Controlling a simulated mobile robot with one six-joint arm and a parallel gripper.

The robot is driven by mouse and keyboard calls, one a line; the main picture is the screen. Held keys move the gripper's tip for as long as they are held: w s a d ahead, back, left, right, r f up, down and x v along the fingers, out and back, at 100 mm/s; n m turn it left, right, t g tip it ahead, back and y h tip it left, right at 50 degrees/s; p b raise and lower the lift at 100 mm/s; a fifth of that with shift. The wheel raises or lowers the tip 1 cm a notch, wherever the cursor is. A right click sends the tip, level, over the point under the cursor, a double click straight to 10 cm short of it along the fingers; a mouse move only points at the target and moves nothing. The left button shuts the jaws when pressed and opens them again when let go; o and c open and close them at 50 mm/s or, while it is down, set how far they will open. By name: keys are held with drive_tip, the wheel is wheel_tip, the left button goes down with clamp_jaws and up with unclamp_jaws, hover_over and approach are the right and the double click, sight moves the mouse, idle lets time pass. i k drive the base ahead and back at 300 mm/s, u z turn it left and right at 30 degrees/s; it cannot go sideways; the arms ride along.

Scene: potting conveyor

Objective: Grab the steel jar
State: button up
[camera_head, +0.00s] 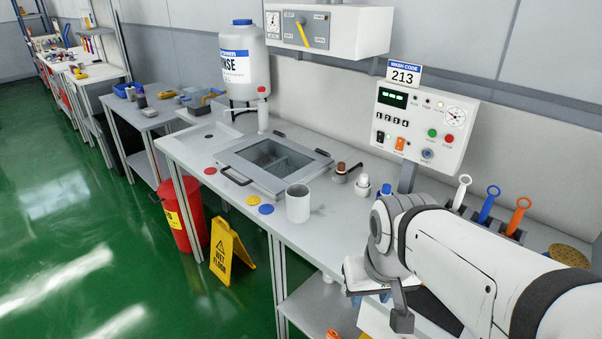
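A grey cylindrical jar (298,204), which looks like the steel jar, stands upright on the light grey bench near its front edge. It is just right of the blue disc and in front of the sink. My gripper (383,301) is at the lower right, nearer the camera and to the right of the jar, clearly apart from it. My arm comes in from the right edge. One dark finger shows pointing down; the other is not clear, so the opening between them cannot be judged.
A sink with a raised metal frame (236,168) is set into the bench (190,146). Red, yellow and blue discs lie along its front. A brown-topped bottle (341,169) and a white bottle (362,184) stand behind the jar. A control panel (423,128) rises at the right.

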sight(298, 203)
drive_tip(key=z, duration=3.75)
drive_tip(key=k, duration=2.55)
drive_tip(key=u, duration=1.55)
drive_tip(key=i, duration=0.85)
